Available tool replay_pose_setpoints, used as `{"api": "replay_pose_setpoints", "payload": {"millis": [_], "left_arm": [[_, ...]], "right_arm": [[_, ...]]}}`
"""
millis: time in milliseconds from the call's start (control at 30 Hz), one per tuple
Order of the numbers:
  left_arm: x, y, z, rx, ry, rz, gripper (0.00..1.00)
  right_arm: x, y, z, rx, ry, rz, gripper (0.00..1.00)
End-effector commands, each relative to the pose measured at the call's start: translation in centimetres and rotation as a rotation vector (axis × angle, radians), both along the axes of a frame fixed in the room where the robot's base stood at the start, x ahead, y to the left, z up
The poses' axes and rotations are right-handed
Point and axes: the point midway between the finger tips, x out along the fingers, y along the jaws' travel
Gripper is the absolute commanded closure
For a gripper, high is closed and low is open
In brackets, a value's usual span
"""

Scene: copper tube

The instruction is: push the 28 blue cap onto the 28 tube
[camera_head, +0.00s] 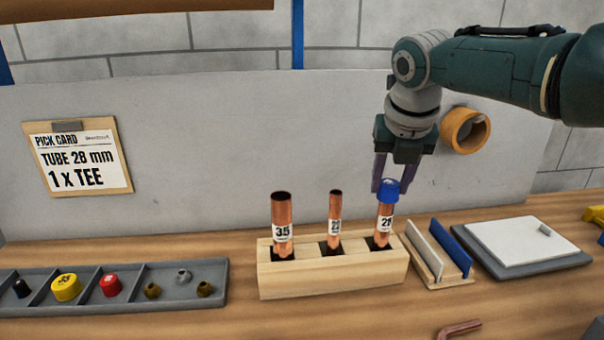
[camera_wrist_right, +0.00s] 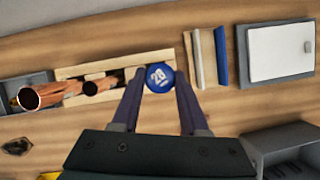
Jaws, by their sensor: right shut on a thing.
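The 28 blue cap (camera_head: 388,189) is at the top of the 28 tube (camera_head: 384,225), a copper tube upright in the right hole of the wooden rack (camera_head: 330,280). The tube's mouth is hidden, and I cannot tell how far the cap sits over it. My right gripper (camera_head: 390,187) points down from above, shut on the blue cap. In the right wrist view, the cap (camera_wrist_right: 159,78) shows its "28" face between the two fingers (camera_wrist_right: 160,84). My left gripper is out of view.
A 35 tube (camera_head: 281,220) and a thinner tube (camera_head: 335,215) stand left in the rack. A grey tray (camera_head: 215,290) holds caps and fittings. Right are a small rack with white and blue strips (camera_head: 452,252) and a white plate (camera_head: 525,240). An orange ring (camera_head: 451,130) is behind.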

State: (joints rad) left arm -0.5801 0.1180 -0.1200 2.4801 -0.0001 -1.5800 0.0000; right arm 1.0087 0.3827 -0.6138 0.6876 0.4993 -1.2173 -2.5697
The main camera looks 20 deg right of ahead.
Motion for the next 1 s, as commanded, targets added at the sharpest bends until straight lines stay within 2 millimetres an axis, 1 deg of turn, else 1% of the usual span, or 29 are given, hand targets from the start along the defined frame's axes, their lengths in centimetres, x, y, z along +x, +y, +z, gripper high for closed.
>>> {"api": "replay_pose_setpoints", "payload": {"millis": [267, 300, 600, 867, 1000], "left_arm": [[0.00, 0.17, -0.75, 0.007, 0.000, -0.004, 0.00], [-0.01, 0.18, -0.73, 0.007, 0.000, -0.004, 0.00], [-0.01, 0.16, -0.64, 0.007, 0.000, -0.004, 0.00], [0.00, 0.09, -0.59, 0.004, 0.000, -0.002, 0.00], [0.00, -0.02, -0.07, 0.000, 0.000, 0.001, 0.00]], "right_arm": [[0.00, 0.02, -0.82, 0.000, 0.000, 0.000, 1.00], [0.01, 0.02, -0.80, 0.000, 0.000, 0.000, 0.55], [0.00, 0.01, -0.71, 0.000, 0.000, 0.000, 0.21], [-0.02, 0.01, -0.66, 0.000, 0.000, 0.000, 0.21], [-0.21, 0.11, 0.06, 0.000, 0.001, 0.001, 0.21]]}}
